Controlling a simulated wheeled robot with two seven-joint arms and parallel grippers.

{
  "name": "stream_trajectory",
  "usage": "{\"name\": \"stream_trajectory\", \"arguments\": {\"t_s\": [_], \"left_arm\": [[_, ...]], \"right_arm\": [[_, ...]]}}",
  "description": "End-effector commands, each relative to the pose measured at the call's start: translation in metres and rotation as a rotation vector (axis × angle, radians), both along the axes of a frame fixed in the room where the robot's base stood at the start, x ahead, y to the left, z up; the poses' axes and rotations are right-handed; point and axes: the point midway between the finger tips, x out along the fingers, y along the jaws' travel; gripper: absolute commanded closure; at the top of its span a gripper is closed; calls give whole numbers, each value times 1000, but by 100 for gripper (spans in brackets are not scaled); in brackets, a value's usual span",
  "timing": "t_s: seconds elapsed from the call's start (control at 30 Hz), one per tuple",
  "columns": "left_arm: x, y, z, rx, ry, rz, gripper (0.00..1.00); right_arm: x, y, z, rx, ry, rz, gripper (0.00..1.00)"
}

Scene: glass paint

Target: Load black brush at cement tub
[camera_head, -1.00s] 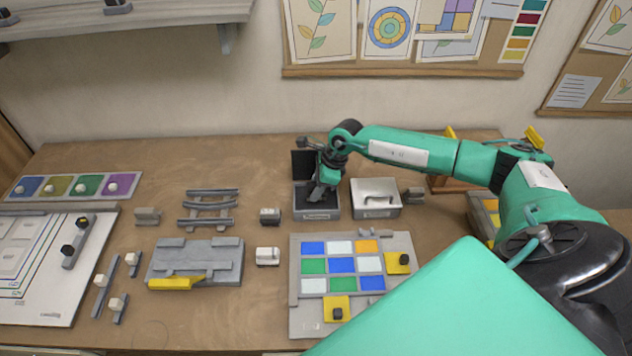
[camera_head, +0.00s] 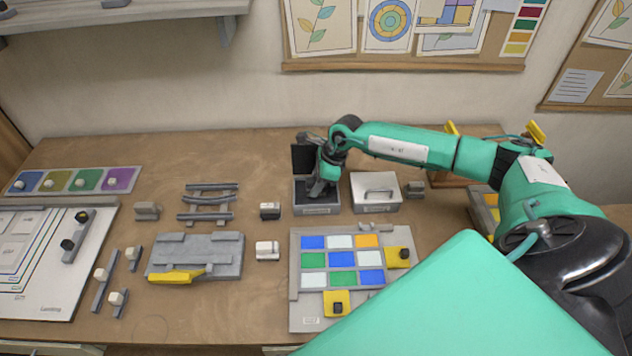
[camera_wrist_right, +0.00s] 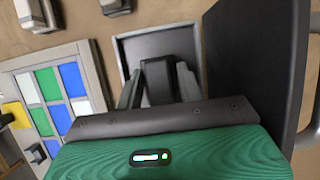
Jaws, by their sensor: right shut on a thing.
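The cement tub (camera_head: 317,210) is a grey square box at the back middle of the bench, with its dark lid (camera_head: 302,158) standing open. In the right wrist view the tub's pale rim (camera_wrist_right: 128,46) and dark inside show below the fingers. My right gripper (camera_head: 318,186) is over the tub, pointing down into it. In the right wrist view it is shut on the black brush (camera_wrist_right: 158,78), a dark block between the two grey fingers. The brush's lower end is hidden, so I cannot tell whether it touches the cement. My left gripper is out of view.
A closed silver box (camera_head: 376,194) with a handle stands just right of the tub. In front is a panel of coloured glass tiles (camera_head: 342,262) with yellow pieces. Grey rails (camera_head: 208,203) and a grey fixture (camera_head: 196,256) lie left.

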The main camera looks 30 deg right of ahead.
Motion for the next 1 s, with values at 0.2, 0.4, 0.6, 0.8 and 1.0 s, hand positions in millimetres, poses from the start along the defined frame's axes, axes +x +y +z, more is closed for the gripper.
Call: {"name": "stream_trajectory", "arguments": {"t_s": [0.2,0.4,0.6,0.8,1.0], "left_arm": [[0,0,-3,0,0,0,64],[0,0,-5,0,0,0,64],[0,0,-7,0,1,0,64],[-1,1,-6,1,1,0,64],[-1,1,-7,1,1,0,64]], "right_arm": [[0,0,-3,0,0,0,81],[0,0,-6,0,0,0,81],[0,0,-7,0,0,0,81],[0,0,-7,0,0,0,81],[0,0,-7,0,0,0,81]]}}
